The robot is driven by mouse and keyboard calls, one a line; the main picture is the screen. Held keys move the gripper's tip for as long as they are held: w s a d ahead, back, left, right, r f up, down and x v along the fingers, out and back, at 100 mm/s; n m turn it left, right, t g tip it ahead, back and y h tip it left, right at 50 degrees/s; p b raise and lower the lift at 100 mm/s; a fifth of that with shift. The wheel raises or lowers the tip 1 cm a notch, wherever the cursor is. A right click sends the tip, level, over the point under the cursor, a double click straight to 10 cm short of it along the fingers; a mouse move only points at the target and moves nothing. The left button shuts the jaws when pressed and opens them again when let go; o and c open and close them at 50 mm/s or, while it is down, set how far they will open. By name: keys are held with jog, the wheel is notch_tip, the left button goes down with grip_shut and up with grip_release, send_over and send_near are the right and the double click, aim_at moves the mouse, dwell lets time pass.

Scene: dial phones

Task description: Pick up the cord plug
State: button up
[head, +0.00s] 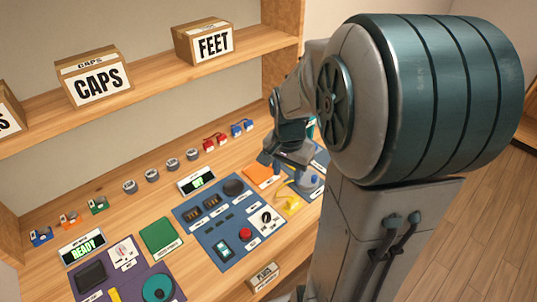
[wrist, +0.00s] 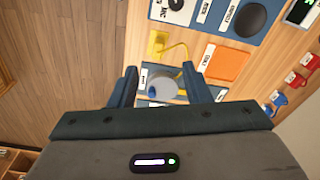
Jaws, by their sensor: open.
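A yellow block with a thin yellow cord, which looks like the cord plug (head: 292,204), lies near the right end of the bench. In the wrist view the cord plug (wrist: 158,43) sits beyond my fingertips, with its cord curving right and back toward me. My gripper (wrist: 161,76) is open, its two dark blue fingers apart. A grey round piece with a blue knob (wrist: 162,84) shows between the fingers, below them; I cannot tell any contact. In the head view my gripper (head: 286,162) hangs over the bench's right part, partly hidden by my arm.
A blue panel (head: 216,246) with dials and a red button lies left of the plug. An orange pad (head: 262,175) is close by. Small red and blue parts (head: 237,129) line the back. A shelf (head: 150,82) holds boxes above.

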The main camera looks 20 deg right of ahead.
aim_at(293, 199)
jog(key=d+f+m, duration=0.1)
jog(key=f, duration=0.4)
jog(key=w+d+f+m+p, duration=0.1)
jog(key=f, duration=0.4)
jog(key=w+d+f+m+p, duration=0.1)
jog(key=f, duration=0.5)
jog(key=shift+d+g+y, duration=0.3)
jog(key=shift+r, duration=0.1)
grip_shut()
